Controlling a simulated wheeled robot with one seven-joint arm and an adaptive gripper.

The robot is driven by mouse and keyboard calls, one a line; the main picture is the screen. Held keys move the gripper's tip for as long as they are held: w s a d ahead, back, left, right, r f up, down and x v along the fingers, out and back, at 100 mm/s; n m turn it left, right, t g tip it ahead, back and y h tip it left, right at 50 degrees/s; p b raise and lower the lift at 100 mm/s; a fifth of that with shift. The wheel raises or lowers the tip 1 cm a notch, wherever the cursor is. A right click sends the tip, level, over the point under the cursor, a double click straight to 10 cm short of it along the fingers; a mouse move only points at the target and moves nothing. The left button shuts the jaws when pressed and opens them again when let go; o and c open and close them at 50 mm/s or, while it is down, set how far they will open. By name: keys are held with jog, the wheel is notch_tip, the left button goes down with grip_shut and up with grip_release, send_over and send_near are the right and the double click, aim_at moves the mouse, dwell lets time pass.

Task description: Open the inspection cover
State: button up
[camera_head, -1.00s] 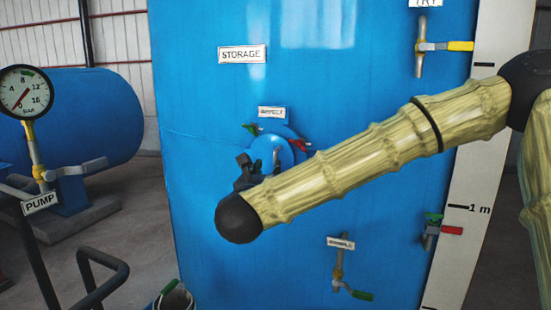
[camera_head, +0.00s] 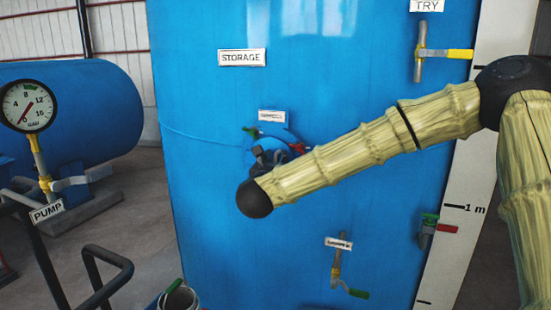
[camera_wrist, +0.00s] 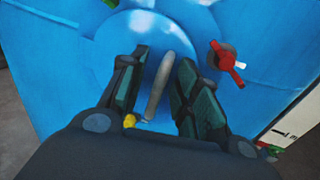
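The inspection cover (camera_wrist: 118,42) is a round blue disc on the big blue tank. A grey bar handle (camera_wrist: 161,82) stands across its face. In the wrist view my gripper (camera_wrist: 163,62) is open, with one dark finger on each side of the handle; whether either touches it I cannot tell. A clamp with a red handle (camera_wrist: 225,60) sits at the right of the cover. In the head view the cover (camera_head: 285,135) is largely hidden behind my gripper (camera_head: 265,156) and arm. A green handle (camera_head: 251,131) shows at its upper left. A yellow piece (camera_wrist: 130,121) shows below the cover.
The tank (camera_head: 200,200) carries a sample valve (camera_head: 338,268) below and a try valve (camera_head: 421,52) at upper right. A pressure gauge (camera_head: 29,106) and dark rails (camera_head: 100,270) are at left.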

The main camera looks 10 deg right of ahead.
jog(key=shift+d, duration=0.1)
grip_shut()
